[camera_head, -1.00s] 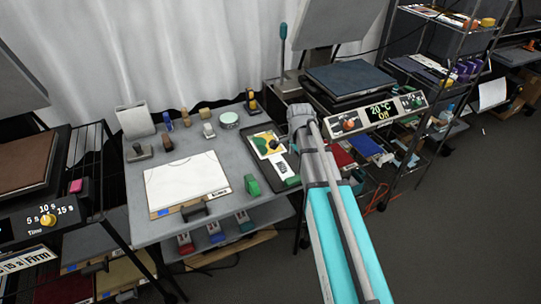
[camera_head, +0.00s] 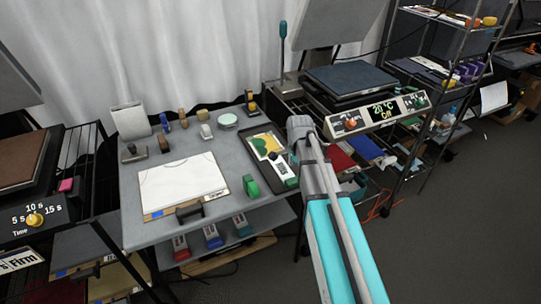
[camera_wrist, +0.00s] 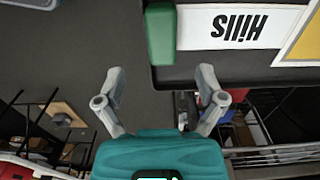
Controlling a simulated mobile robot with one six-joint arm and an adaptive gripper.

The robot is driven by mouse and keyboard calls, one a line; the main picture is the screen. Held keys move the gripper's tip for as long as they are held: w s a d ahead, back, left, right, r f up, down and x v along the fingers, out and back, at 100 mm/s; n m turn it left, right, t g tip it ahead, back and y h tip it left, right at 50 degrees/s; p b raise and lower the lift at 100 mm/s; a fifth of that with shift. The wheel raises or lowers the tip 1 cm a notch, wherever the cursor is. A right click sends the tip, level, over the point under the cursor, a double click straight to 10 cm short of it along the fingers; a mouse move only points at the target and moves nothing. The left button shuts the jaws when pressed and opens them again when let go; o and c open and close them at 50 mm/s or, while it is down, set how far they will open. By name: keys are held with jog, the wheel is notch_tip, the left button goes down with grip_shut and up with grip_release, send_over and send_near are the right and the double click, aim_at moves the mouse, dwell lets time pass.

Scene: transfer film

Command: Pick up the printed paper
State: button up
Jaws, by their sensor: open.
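A printed paper (camera_head: 267,145) with yellow and green shapes lies in a dark tray (camera_head: 250,152) at the right side of the grey table. Only its yellow-edged corner (camera_wrist: 304,46) shows at the right edge of the wrist view. A white "Hills" label (camera_wrist: 240,27) lies beside it, upside down in that view. My gripper (camera_wrist: 160,80) is open, with nothing between its fingers. In the wrist view it is below the green block (camera_wrist: 160,32) and left of the paper, by the tray's edge. In the head view my arm hides the gripper.
A white sheet on a board (camera_head: 180,185) lies on the table's front left. Small blocks and a round pot (camera_head: 228,121) stand along the back. A heat press (camera_head: 350,80) stands to the right, with a wire shelf beyond. Bare tabletop (camera_head: 225,147) separates board and tray.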

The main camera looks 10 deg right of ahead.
aim_at(294, 180)
dwell(0.3)
jog(key=shift+a+f+b, duration=0.15)
jog(key=shift+f+b, duration=2.45)
grip_shut()
jog(key=shift+r, duration=0.25)
